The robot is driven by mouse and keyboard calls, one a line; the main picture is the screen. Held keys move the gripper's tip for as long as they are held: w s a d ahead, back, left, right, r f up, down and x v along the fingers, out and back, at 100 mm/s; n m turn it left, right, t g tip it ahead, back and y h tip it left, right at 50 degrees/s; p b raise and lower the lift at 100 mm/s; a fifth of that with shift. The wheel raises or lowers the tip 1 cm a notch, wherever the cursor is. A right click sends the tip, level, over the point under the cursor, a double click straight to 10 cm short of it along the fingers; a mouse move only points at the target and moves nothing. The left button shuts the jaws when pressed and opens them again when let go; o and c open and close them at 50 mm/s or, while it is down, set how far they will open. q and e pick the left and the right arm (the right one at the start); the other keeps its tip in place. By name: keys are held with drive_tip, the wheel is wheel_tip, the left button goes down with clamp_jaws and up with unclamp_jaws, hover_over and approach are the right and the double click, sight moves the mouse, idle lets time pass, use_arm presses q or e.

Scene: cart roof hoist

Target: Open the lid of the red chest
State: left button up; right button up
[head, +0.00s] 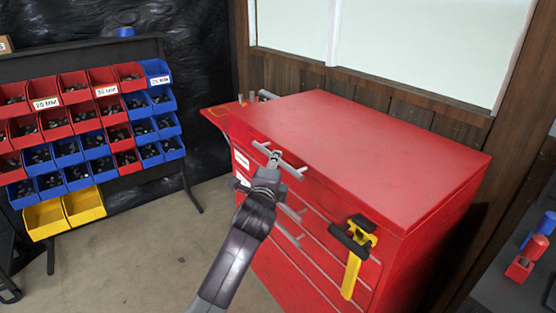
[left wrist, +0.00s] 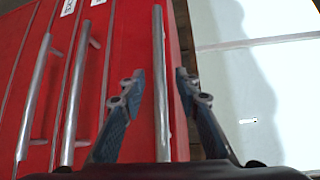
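The red chest (head: 370,155) stands against the wall in the head view, with its flat red lid down. A grey bar handle (head: 290,170) runs along the lid's front edge, above several drawer handles. My left gripper (head: 272,165) is at this handle. In the left wrist view the handle (left wrist: 160,80) runs between the two fingers of my left gripper (left wrist: 161,88). The fingers are apart, with a gap visible on each side of the bar. My right gripper is not in view.
A yellow and black tool (head: 352,258) is on the chest's front, right of the handles. A rack of red, blue and yellow bins (head: 85,130) stands at the left. Wooden wall panels (head: 400,105) stand behind the chest. Bare floor (head: 150,240) lies between rack and chest.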

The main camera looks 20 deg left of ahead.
use_arm(q)
drive_tip(key=shift+w+a+f, duration=0.1)
drive_tip(key=shift+w+f, duration=0.05)
drive_tip(key=shift+w, duration=0.45)
drive_tip(key=shift+w+a+f, duration=0.1)
drive_tip(key=shift+w, duration=0.45)
drive_tip(key=shift+w+f, duration=0.1)
drive_tip(key=shift+w, duration=0.5)
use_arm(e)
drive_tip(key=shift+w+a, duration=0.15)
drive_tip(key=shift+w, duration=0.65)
use_arm(q)
clamp_jaws()
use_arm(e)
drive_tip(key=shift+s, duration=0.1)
